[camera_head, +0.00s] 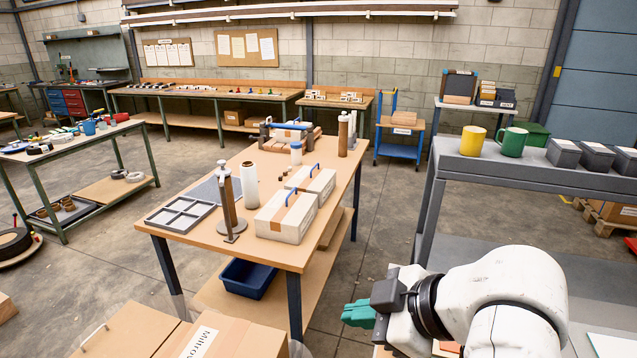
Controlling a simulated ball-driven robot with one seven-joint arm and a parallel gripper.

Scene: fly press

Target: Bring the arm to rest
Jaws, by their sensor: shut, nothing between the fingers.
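My gripper (358,314) is at the lower middle right, at the end of my white arm. Its green fingers are shut with nothing between them and point to the left. It hangs in the open, apart from the wooden table (160,228) and to the right of that table's front legs. My arm comes in from the lower right corner and bends towards the gripper. Part of the arm lies beyond the bottom edge of the picture.
Cardboard boxes (135,330) stand at the lower left. A grey bench (455,172) with a yellow mug (472,141), a green mug (512,142) and grey bins is on the right, behind my arm. White boxes (287,216) sit on the wooden table. Open floor lies between table and bench.

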